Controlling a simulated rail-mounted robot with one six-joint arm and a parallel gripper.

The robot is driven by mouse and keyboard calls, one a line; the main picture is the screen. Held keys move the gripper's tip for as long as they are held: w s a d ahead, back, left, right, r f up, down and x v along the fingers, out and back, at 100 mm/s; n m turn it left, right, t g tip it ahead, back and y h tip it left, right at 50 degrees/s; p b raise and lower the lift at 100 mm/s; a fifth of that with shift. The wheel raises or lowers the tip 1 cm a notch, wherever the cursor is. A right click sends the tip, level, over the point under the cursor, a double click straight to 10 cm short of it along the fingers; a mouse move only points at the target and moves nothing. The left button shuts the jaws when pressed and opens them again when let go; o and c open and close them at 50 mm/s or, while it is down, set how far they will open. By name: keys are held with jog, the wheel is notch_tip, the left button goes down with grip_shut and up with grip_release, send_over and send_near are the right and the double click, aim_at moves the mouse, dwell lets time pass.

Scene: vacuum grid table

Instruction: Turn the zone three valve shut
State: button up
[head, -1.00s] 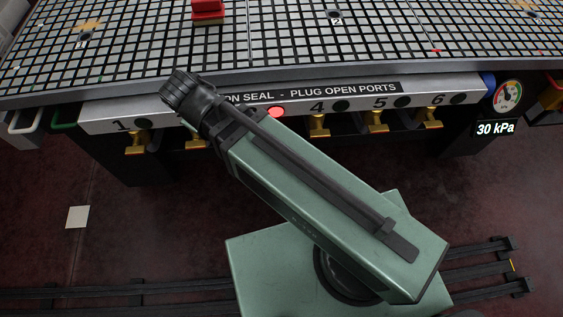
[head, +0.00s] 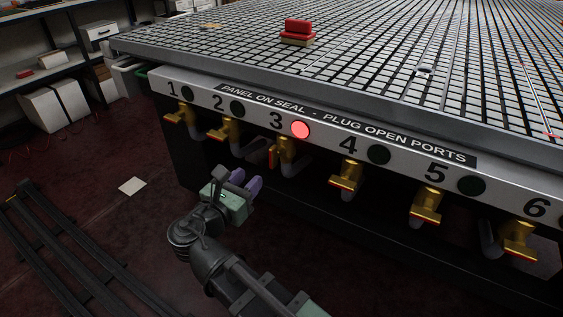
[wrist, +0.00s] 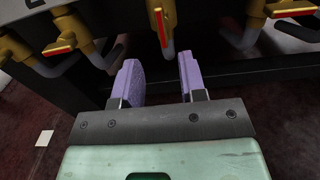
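The zone three valve (head: 287,148) is a brass valve under the panel's number 3, below a lit red lamp (head: 300,130). Its red-edged handle (head: 272,158) hangs roughly downward, unlike the crosswise handles beside it. In the wrist view this upright handle (wrist: 161,27) shows at top centre, in line with the gap between the fingers. My gripper (head: 247,180) is in front of and below the valve, left of it in the head view. Its two purple fingers (wrist: 158,62) are open, with nothing between them, and appear apart from the handle.
Neighbouring valves two (head: 226,130) and four (head: 346,178) sit close on either side, with grey pipes below. The grid table (head: 440,100) overhangs the panel and carries a red block (head: 297,28). Floor rails (head: 70,255) lie at left.

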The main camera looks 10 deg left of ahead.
aim_at(270, 158)
jog(key=x, duration=1.1)
jog(key=shift+s, duration=0.1)
grip_shut()
